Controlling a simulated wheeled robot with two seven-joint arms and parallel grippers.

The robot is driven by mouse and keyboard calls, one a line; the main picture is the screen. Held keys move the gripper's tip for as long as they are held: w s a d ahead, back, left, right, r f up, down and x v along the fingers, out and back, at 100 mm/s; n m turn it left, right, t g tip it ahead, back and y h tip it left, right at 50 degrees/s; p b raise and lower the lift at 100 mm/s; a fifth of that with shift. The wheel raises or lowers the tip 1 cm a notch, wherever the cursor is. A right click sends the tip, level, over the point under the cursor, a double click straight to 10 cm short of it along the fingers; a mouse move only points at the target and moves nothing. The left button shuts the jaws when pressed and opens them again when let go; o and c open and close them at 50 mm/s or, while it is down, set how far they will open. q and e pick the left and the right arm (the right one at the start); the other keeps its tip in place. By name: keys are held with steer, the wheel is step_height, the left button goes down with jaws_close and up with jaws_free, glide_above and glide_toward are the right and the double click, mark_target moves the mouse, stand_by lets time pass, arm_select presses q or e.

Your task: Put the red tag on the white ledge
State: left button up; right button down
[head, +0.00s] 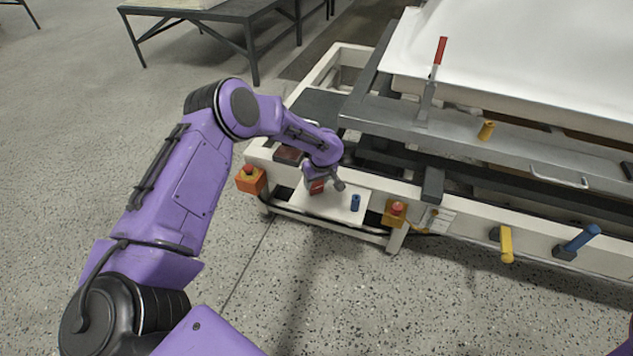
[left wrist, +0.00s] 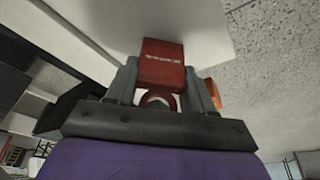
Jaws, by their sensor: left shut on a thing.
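The red tag (left wrist: 162,63) is between the two fingers of my left gripper (left wrist: 160,88) in the left wrist view. It has small white print and a round loop at its near end. In the head view the tag (head: 317,187) shows small and red at the tip of my left gripper (head: 324,186), over the white ledge (head: 330,205). The left gripper is shut on the tag. I cannot tell whether the tag touches the ledge. My right gripper is out of view.
A blue cylinder (head: 355,203) stands on the ledge, right of the gripper. A grey rail (head: 470,125) with a red-handled lever (head: 439,52) lies behind.

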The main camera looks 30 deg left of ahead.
arm_select(q)
steer(key=o, duration=1.1)
